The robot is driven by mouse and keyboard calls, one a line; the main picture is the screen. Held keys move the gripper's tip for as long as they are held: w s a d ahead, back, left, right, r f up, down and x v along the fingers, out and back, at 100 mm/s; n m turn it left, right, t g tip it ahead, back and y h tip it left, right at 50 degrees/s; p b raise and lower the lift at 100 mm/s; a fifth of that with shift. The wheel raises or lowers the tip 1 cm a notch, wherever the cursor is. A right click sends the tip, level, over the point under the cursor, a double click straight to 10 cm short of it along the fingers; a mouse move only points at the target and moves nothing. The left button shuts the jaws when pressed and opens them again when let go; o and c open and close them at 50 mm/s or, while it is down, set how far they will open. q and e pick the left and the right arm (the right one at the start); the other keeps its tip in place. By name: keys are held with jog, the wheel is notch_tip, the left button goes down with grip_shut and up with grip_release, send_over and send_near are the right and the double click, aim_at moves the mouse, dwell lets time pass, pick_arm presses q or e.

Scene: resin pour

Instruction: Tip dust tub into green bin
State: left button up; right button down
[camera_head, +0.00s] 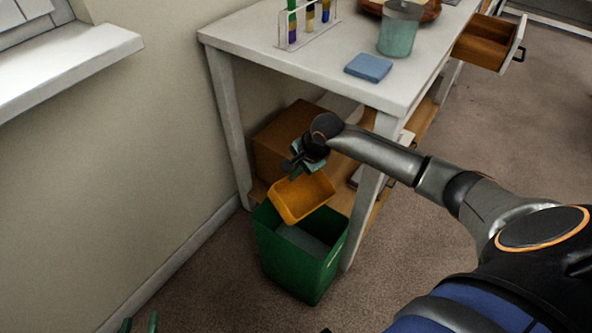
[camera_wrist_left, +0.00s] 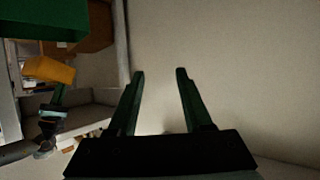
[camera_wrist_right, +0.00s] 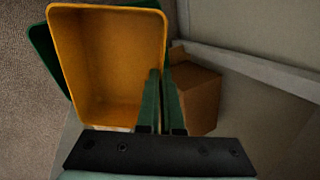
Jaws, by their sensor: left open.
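The orange dust tub (camera_head: 302,197) is held tilted over the mouth of the green bin (camera_head: 306,268). My right gripper (camera_head: 296,172) is shut on the tub's wall. The right wrist view looks into the tub (camera_wrist_right: 108,65), and no dust is visible inside it. The bin (camera_wrist_right: 42,48) shows behind the tub there. The bin stands upright on the floor with something grey inside. My left gripper (camera_head: 139,323) is open and empty at the bottom of the head view. The left wrist view shows its spread fingers (camera_wrist_left: 160,75), the tub (camera_wrist_left: 48,70) and the bin (camera_wrist_left: 45,25).
A white table (camera_head: 300,66) stands behind the bin and bears a test tube rack (camera_head: 307,30), a blue block (camera_head: 368,67) and a cup (camera_head: 400,32). A cardboard box (camera_head: 286,135) sits on its lower shelf. A drawer (camera_head: 488,45) is open at right. Carpet in front is clear.

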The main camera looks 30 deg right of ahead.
jog(key=shift+w+a+g, duration=0.15)
jog(key=shift+w+g, duration=0.15)
jog(key=shift+g, duration=0.1)
jog(key=shift+w+a+f+g+h+b, duration=0.1)
jog(key=shift+w+f+g+h+b, duration=0.1)
jog(key=shift+f+g+h+b, duration=0.3)
jog(key=shift+w+a+f+g+h+b, duration=0.15)
jog(key=shift+g+b, duration=0.1)
jog(key=shift+g, duration=0.45)
jog(key=shift+w+f+g+h+b, duration=0.15)
jog(key=shift+w+g+h+b, duration=0.1)
jog(key=shift+g+b, duration=0.4)
pick_arm(q)
notch_tip(320, 180, up, 18)
jog(key=w+m+t+h, duration=0.3)
jog(key=t, duration=0.4)
jog(key=shift+d+f, duration=0.2)
jog(key=shift+d, duration=0.1)
